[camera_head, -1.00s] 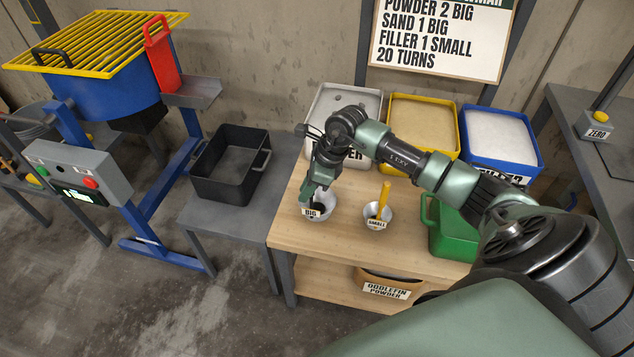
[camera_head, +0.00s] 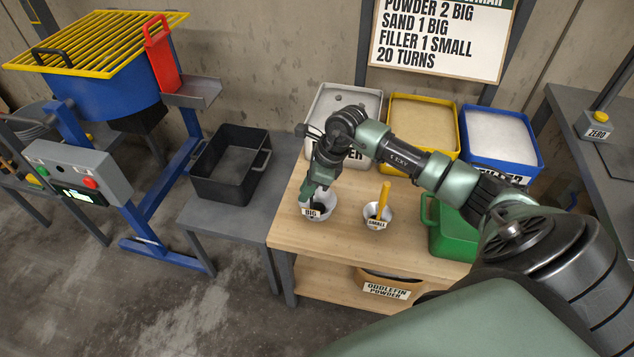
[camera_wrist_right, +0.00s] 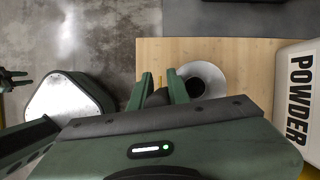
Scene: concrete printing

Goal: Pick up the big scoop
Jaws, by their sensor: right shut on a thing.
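The big scoop (camera_head: 318,212) is a pale metal cup with a "BIG" label, standing on the wooden table near its left front. My right gripper (camera_head: 314,197) points down over it and is shut on its handle, which the fingers mostly hide. The scoop appears to be still on the table top. My left gripper is not in the head view.
The small scoop (camera_head: 378,215) with a yellow handle stands to the right. Behind are the powder bin (camera_head: 340,105), a yellow sand bin (camera_head: 423,97) and a blue filler bin (camera_head: 500,130). A green container (camera_head: 448,228) is at right. A black tray (camera_head: 228,165) sits on the grey table at left.

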